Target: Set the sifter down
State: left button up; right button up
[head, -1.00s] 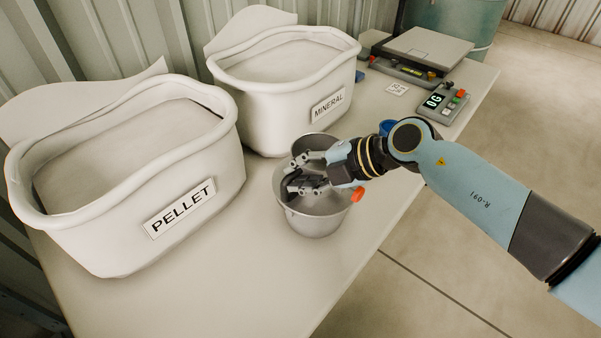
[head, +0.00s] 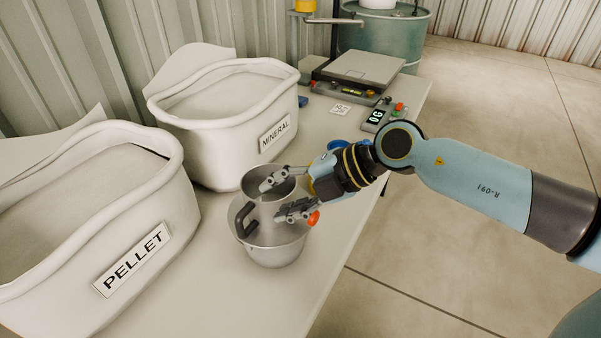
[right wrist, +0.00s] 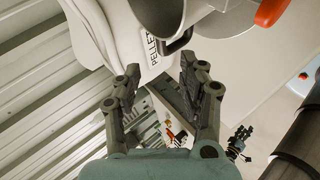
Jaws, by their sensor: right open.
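The sifter (head: 262,210) is a grey metal cup with a dark side handle and an orange knob. It stands upright, or nearly so, in a wide metal bowl (head: 270,256) on the table. In the right wrist view, the sifter's dark handle (right wrist: 178,42) lies just beyond the fingertips. My right gripper (head: 275,196) is open at the sifter, its fingers apart and empty. It also shows in the right wrist view (right wrist: 160,74). Whether a finger touches the sifter I cannot tell.
The pellet tub (head: 185,210) stands close on the left, the mineral tub (head: 215,145) behind the bowl. A scale (head: 362,68) and its display box (head: 384,115) sit at the far end. A blue item (head: 338,144) is partly behind my arm. The table front is clear.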

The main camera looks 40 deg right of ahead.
jog(key=v, duration=0.5)
jog(key=shift+s+d+r, duration=0.1)
dwell(0.3)
